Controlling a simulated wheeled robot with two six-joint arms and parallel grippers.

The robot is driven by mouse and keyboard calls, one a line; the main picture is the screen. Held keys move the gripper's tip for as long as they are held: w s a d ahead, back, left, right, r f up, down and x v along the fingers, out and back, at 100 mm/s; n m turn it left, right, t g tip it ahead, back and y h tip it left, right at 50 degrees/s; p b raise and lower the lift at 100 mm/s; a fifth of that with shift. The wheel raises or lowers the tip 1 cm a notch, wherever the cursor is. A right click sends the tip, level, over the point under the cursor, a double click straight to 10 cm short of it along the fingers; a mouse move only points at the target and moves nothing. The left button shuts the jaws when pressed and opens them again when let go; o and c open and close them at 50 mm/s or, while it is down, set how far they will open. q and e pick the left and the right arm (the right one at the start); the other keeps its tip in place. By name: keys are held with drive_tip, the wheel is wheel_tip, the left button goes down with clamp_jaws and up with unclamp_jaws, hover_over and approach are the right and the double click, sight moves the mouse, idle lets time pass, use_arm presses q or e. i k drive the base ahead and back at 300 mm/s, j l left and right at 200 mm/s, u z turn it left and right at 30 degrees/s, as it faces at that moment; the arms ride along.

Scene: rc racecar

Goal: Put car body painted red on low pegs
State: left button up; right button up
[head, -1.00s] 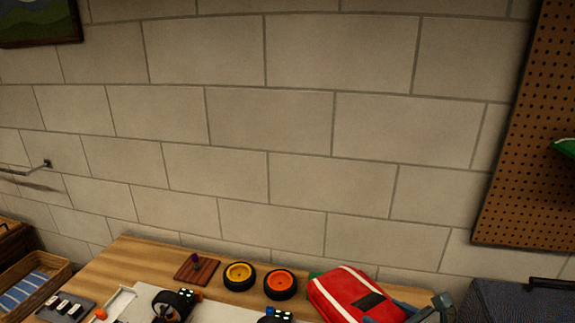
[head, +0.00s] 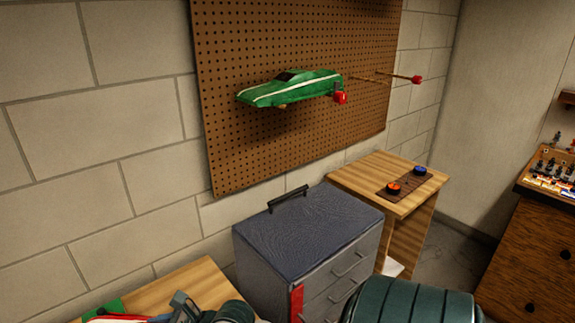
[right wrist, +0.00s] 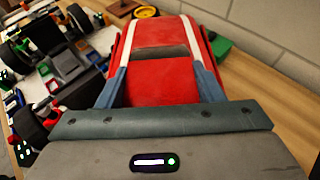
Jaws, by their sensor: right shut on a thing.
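The red car body (right wrist: 165,80) with white stripes fills the middle of the right wrist view. My right gripper (right wrist: 162,82) is shut on it, a finger along each side. In the head view my right gripper (head: 207,308) is at the bottom left edge, where only a sliver of the red body shows. A peg with a red tip (head: 416,79) sticks out from the pegboard (head: 240,150). Another red tip (head: 341,98) shows beside a green car body (head: 290,88) on the board. My left gripper is out of view.
A dark blue drawer cabinet (head: 310,235) with a top handle stands below the pegboard. A small wooden table (head: 360,180) holding two small wheels is right of it. A wooden workbench (head: 180,285) is at the lower left. Car parts lie left of the body in the wrist view.

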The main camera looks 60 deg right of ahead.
sight(417, 80)
drive_tip(key=k+u, duration=0.5)
drive_tip(key=u, duration=0.15)
drive_tip(key=k+u, duration=0.25)
drive_tip(key=u, duration=0.2)
drive_tip(key=k+u, duration=0.2)
drive_tip(key=u, duration=0.2)
drive_tip(key=k+l+u, duration=0.15)
drive_tip(key=k+u, duration=0.55)
drive_tip(key=k+j+u, duration=0.1)
drive_tip(key=k+u, duration=0.25)
drive_tip(key=k, duration=0.15)
drive_tip(key=k+u, duration=0.35)
drive_tip(key=k, duration=1.4)
drive_tip(key=k+z, duration=0.1)
drive_tip(key=z, duration=0.7)
drive_tip(key=k+l+z, duration=0.1)
drive_tip(key=z, duration=0.35)
drive_tip(key=l+z, duration=0.1)
drive_tip(key=z, duration=0.3)
drive_tip(key=k, duration=0.05)
